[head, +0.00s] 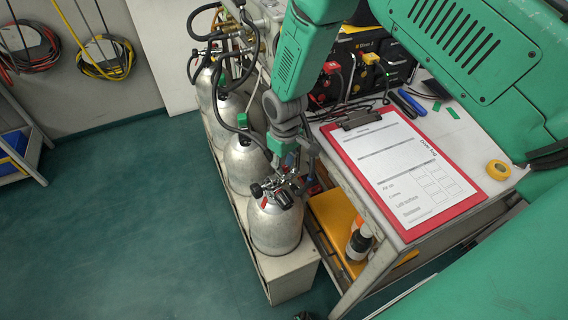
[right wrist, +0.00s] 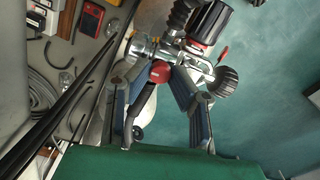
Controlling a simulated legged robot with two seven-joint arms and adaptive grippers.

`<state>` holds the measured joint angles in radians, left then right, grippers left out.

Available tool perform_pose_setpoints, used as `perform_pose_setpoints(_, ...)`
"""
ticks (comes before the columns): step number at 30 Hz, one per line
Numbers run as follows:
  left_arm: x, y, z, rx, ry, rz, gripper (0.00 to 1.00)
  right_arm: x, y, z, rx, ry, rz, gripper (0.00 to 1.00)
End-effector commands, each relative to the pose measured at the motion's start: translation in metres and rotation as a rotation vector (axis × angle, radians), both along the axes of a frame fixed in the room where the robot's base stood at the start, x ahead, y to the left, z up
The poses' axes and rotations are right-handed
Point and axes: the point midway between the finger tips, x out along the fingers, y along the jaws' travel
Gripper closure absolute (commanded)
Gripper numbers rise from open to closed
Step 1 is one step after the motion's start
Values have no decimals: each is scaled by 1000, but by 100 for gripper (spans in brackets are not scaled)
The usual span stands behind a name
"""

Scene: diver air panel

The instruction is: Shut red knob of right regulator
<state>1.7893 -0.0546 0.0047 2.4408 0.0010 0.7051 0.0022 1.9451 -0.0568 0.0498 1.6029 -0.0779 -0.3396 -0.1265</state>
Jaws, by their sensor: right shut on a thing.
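The nearest silver cylinder (head: 275,228) stands upright in the rack with a regulator (head: 272,191) on its top. My right gripper (head: 290,172) reaches down from above to this regulator, and its tips are small and partly hidden in the head view. In the right wrist view the red knob (right wrist: 159,72) sits between the tips of my right gripper (right wrist: 157,77), which is shut on it. The regulator's metal body (right wrist: 144,48) and a black ribbed handwheel (right wrist: 225,81) show around it. My left gripper is not in view.
More silver cylinders (head: 240,163) with black hoses stand behind in the white rack (head: 291,281). A bench to the right holds a red clipboard (head: 449,216), yellow tape (head: 498,170) and dark equipment. Bottles (head: 359,242) stand below it. The green floor (head: 110,230) at left is clear.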

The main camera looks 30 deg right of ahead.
Motion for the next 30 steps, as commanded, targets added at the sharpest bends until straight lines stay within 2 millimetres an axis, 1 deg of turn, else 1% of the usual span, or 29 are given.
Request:
perform_pose_setpoints(3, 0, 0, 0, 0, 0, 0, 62, 0, 0, 0, 0, -1, 1, 100)
perform_pose_setpoints(4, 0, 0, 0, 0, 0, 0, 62, 0, 0, 0, 0, -1, 1, 78)
perform_pose_setpoints(5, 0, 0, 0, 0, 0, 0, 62, 0, 0, 0, 0, -1, 1, 68)
perform_pose_setpoints(6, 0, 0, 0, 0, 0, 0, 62, 0, 0, 0, 0, -1, 1, 61)
perform_pose_setpoints(15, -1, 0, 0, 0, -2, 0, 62, 0, 0, 1, 0, -1, 2, 61)
perform_pose_setpoints(19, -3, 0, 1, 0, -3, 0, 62, 1, 0, 11, 1, -2, 2, 61)
perform_pose_setpoints(23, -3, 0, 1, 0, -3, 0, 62, 1, 0, 35, 0, -5, 2, 61)
perform_pose_setpoints(30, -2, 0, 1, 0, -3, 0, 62, 2, 0, 86, 0, -4, 2, 61)
